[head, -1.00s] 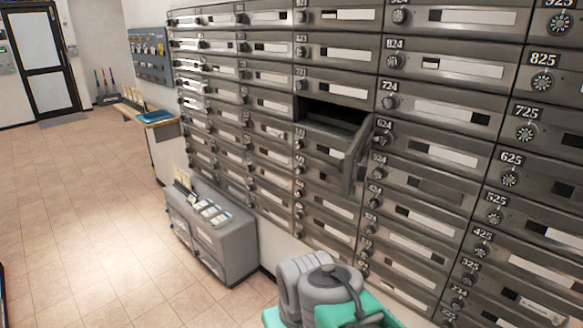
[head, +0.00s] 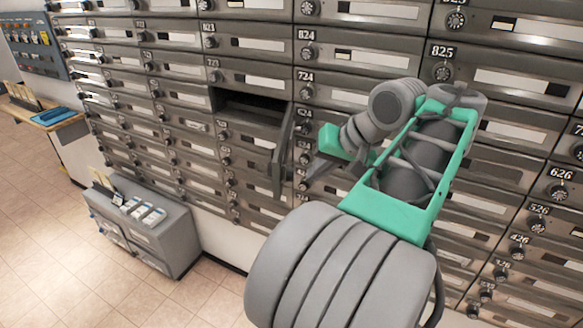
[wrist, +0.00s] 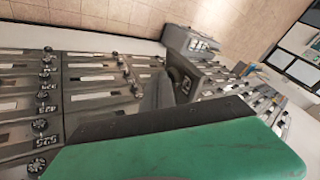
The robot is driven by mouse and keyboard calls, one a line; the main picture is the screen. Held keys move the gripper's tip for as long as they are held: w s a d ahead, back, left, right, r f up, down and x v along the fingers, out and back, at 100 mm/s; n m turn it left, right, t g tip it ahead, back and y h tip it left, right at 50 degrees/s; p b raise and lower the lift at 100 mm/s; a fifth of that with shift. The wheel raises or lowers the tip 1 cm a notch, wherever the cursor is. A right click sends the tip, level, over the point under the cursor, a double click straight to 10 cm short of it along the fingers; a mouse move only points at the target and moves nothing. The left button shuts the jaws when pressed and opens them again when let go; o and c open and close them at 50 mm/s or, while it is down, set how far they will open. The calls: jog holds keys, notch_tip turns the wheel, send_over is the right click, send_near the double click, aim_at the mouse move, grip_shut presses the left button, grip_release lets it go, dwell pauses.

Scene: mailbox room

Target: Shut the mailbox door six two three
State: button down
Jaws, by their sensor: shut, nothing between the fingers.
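The open mailbox door (head: 283,150) stands swung out on the right side of a dark open compartment (head: 248,105), in the row just below box 723. Its own number is not readable; by its place it is 623. My gripper (head: 312,172) is shut and empty, just right of the door's outer face in the head view, with a small gap showing. Whether it touches the door cannot be told. The wrist view shows my green gripper housing across the bottom and a grey finger (wrist: 158,92) pointing toward the mailbox wall.
Rows of shut mailbox doors with dials surround the open one. A grey cabinet (head: 145,225) with cards on top stands on the tiled floor at lower left. A wooden counter (head: 45,118) is at far left. Open floor lies at left.

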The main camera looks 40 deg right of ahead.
jog(key=w+a+b+x, duration=0.1)
jog(key=b+x, duration=0.1)
jog(key=x, duration=0.7)
jog(key=shift+r, duration=0.2)
jog(key=shift+w+a, duration=0.1)
jog(key=shift+w, duration=0.05)
